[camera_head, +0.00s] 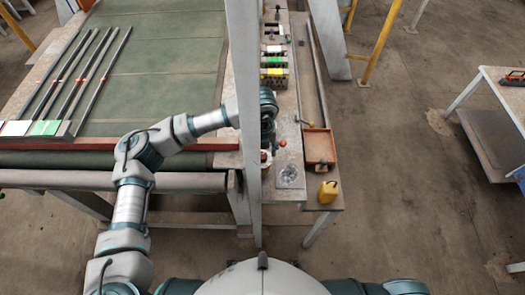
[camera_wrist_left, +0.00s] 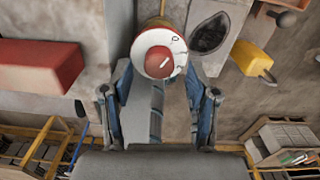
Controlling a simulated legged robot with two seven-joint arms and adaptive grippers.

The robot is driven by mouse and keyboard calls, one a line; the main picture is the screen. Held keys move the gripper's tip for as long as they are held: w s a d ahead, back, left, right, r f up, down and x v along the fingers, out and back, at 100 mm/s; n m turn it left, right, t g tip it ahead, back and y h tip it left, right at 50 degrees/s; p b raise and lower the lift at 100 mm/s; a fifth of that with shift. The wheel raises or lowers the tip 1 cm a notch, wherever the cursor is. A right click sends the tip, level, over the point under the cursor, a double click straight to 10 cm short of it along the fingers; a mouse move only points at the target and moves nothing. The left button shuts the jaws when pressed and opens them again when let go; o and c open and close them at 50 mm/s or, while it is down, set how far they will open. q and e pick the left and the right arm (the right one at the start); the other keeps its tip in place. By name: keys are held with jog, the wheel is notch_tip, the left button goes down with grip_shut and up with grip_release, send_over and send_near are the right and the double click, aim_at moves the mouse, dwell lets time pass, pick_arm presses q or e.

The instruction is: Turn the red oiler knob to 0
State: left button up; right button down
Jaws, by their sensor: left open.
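The red oiler knob (camera_wrist_left: 152,62) is a round red cap on a white dial, seen end-on in the left wrist view. A small 0 mark shows on the dial's upper right edge, and a pale line lies on the knob. In the head view the oiler (camera_head: 265,160) is small and partly hidden beside the post. My left gripper (camera_wrist_left: 160,105) is open, its two blue fingers apart on either side below the knob in the picture. It holds nothing. In the head view it (camera_head: 269,138) is mostly hidden by its wrist. My right gripper is not in view.
A grey upright post (camera_head: 247,110) stands just left of my left gripper. A red block (camera_wrist_left: 40,66) is left in the wrist view.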

aim_at(263, 154)
pick_arm(q)
notch_tip(263, 154, up, 10)
jog(key=shift+r, duration=0.2)
jog(key=shift+w, duration=0.15)
jog(key=shift+d, duration=0.1)
